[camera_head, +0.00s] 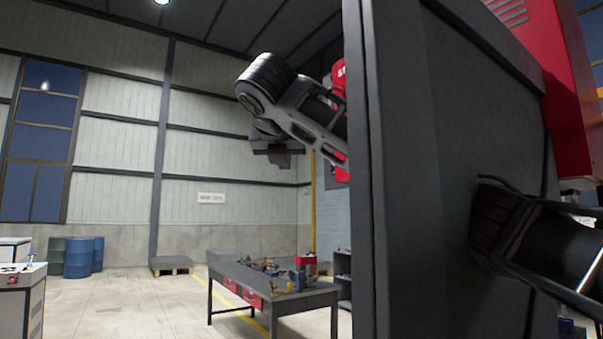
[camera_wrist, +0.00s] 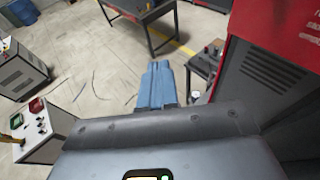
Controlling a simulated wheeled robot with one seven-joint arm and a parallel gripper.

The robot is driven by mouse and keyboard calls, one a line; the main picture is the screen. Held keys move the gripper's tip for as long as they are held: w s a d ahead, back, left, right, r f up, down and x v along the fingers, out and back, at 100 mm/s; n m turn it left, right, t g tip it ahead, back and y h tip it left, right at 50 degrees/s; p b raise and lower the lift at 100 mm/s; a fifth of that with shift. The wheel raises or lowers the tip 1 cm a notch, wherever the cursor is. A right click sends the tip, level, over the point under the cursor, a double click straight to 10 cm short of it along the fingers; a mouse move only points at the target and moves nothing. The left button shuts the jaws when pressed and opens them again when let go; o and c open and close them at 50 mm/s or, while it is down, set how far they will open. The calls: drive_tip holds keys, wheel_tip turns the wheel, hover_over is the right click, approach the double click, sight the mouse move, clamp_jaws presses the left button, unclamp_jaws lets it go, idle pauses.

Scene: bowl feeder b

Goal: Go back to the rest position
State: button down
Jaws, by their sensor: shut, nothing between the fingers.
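My gripper (camera_wrist: 158,66) shows in the wrist view as two blue fingers side by side, shut with nothing between them, beyond the dark grey gripper body. The fingers are in the air above the pale floor, apart from anything around them. In the camera_head view my arm's wrist end is raised, left of a large dark panel that hides part of the arm. The fingers cannot be made out there.
A work table (camera_head: 318,299) with small parts and red drawers stands ahead. Blue drums (camera_head: 78,258) and a pallet (camera_head: 171,265) are by the back wall. In the wrist view, a red and grey machine (camera_wrist: 262,70) is at right and a control cabinet (camera_wrist: 36,135) at left.

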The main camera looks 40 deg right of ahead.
drive_tip(key=shift+a+r, duration=0.2)
drive_tip(key=shift+a, duration=0.3)
